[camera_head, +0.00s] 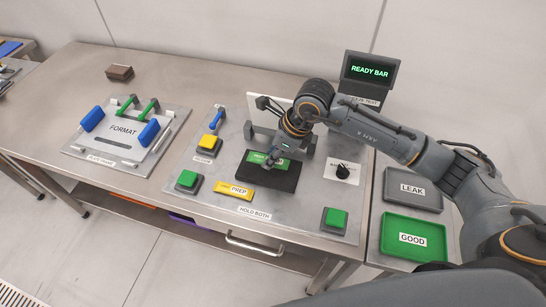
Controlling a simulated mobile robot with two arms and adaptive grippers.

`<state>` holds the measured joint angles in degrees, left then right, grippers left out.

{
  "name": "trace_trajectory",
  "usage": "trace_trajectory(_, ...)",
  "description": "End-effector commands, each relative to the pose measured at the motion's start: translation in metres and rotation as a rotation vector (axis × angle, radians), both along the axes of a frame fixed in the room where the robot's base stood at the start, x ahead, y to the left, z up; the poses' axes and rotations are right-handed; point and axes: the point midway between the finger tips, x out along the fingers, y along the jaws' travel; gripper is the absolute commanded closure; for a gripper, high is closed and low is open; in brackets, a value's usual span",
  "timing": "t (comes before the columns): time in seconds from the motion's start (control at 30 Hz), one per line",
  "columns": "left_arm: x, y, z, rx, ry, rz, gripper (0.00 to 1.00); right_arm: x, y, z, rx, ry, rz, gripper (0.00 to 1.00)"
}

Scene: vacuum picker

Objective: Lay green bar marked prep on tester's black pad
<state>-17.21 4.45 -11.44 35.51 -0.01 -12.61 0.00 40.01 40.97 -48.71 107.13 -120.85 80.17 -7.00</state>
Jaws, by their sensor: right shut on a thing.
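My right gripper (270,162) reaches in from the right over the tester. It is shut on a green bar (256,158) with small white lettering that I cannot read for sure. The bar is over the back part of the tester's black pad (283,183). I cannot tell whether the bar touches the pad, as the gripper hides part of it. A yellow block with a PREP label (235,190) lies on the plate in front of the pad. My left gripper is not in view.
Green buttons (187,180) (334,219) flank the pad, with a black knob (342,172) to its right. A screen (369,72) reads READY BAR. A grey LEAK tray (412,204) and a green GOOD tray (400,252) stand at right. A FORMAT plate (100,150) lies left.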

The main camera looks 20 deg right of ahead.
Motion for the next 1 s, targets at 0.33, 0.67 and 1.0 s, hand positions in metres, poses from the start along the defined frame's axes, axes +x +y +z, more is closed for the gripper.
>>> trace_trajectory(0.33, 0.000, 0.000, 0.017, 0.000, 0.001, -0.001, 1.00, 0.011, -0.006, -0.032, 0.001, 0.007, 0.000, 0.98)
trace_trajectory(0.67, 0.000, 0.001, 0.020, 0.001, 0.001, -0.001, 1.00, 0.012, -0.006, -0.048, 0.001, 0.000, 0.001, 0.98)
trace_trajectory(1.0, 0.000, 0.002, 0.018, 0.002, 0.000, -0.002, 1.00, 0.012, -0.006, -0.049, 0.001, 0.001, 0.002, 0.48)
